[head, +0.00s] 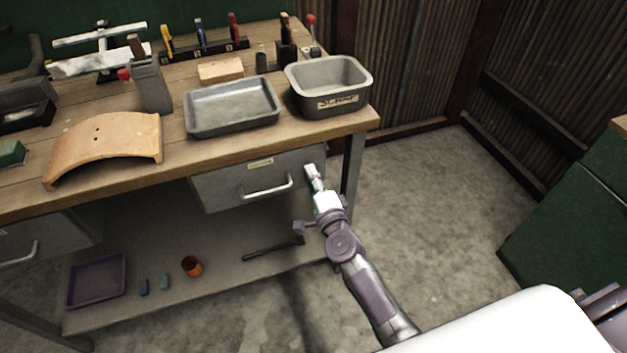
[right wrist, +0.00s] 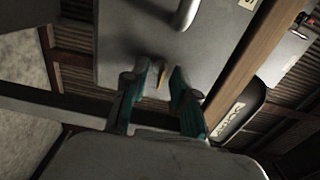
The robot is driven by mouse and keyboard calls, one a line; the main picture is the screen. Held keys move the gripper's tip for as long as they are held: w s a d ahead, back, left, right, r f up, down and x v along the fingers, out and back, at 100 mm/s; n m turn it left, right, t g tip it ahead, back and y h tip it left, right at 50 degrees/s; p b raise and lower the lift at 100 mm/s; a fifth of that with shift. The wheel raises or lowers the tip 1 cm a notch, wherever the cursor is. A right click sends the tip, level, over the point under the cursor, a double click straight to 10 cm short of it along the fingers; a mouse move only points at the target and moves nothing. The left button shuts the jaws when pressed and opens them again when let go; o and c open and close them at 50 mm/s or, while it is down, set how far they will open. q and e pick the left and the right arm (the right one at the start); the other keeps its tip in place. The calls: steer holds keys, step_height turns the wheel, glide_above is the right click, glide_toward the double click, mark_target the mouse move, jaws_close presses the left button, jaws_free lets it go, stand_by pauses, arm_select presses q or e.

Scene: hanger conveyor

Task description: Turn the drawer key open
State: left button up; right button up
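The grey drawer (head: 225,185) with a bar handle (head: 268,187) hangs under the workbench top and looks shut. In the right wrist view the drawer front (right wrist: 135,30) lies ahead, with a small brass-coloured key (right wrist: 162,78) at it. My right gripper (head: 312,172) is at the right end of the drawer front. In the right wrist view its teal fingers (right wrist: 160,85) stand apart on either side of the key, with a narrow gap visible. The key is hidden behind the gripper in the head view. My left gripper is not in view.
On the bench (head: 180,150) stand a scrap bin (head: 335,103), a grey tray (head: 200,122) and a curved wooden piece (head: 105,135). The bench leg (head: 353,170) is close right of my gripper. A lower shelf (head: 225,255) runs beneath. The floor to the right is clear.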

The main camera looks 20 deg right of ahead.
steer(key=s, duration=1.2)
steer(key=shift+d, duration=0.2)
steer(key=s+f+n+g+y+p, duration=0.1)
steer(key=s+f+n+g, duration=0.4)
steer(key=f, duration=0.9)
steer(key=s+f+n+g+p, duration=0.1)
steer(key=s+f+n+g, duration=0.4)
steer(key=f, duration=1)
steer(key=s+d+f+n+g, duration=0.2)
steer(key=s+f+n, duration=0.1)
steer(key=s, duration=0.6)
steer(key=s+d+f+n+g+h, duration=0.1)
steer(key=s+f+n, duration=0.3)
steer(key=s, duration=0.6)
steer(key=s+d+f+n+g+p, duration=0.1)
steer(key=s+d+f+n+g, duration=0.1)
steer(key=s+f, duration=0.5)
steer(key=s+n+g, duration=0.1)
steer(key=s+g, duration=0.1)
steer(key=s, duration=0.1)
steer(key=shift+d+f+h, duration=0.15)
steer(key=shift+d+h, duration=0.15)
steer(key=shift+d, duration=0.1)
steer(key=shift+s, duration=0.1)
